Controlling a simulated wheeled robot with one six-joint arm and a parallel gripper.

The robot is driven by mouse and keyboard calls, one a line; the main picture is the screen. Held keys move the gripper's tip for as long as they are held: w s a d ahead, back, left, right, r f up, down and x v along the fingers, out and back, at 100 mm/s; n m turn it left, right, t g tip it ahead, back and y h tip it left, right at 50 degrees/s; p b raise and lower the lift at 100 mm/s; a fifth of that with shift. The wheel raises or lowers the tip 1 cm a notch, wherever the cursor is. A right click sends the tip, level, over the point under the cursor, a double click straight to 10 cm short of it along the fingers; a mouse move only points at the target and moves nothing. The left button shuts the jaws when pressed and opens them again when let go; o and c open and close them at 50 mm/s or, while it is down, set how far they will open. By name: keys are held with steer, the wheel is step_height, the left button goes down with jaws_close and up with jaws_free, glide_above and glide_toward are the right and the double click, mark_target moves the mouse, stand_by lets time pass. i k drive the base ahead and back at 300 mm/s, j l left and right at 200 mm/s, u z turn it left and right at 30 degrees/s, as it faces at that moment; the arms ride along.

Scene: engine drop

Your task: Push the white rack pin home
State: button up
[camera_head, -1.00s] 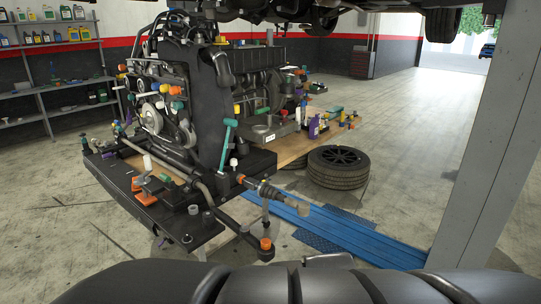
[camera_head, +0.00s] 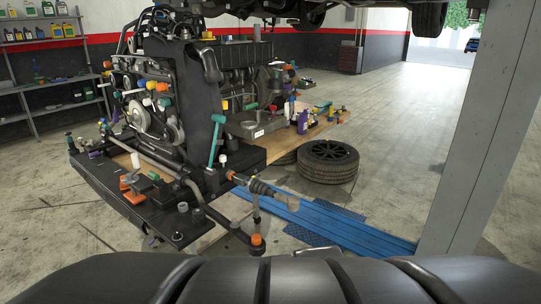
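An engine (camera_head: 190,85) sits on its dark subframe (camera_head: 110,197), left of the middle. A steering rack with a black bellows (camera_head: 262,187) and an orange ring runs along the subframe's right side. A small white knob-like pin (camera_head: 223,159) stands upright near the rack's inner end. A thicker white cylinder (camera_head: 135,161) stands farther left on the subframe. I cannot tell for certain which of these is the white rack pin, nor how deep either one sits. My gripper is not in view.
A tire (camera_head: 327,161) lies on the floor right of the engine. A blue lift ramp (camera_head: 345,233) crosses the floor, and a grey post (camera_head: 466,130) stands at the right. Shelves (camera_head: 50,80) line the left wall. The floor between tire and post is clear.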

mark_target(222, 158)
steer(key=i+j, duration=0.1)
steer(key=i, duration=0.55)
steer(key=i+j, duration=0.1)
steer(key=i, duration=0.5)
steer(key=j+u, duration=0.05)
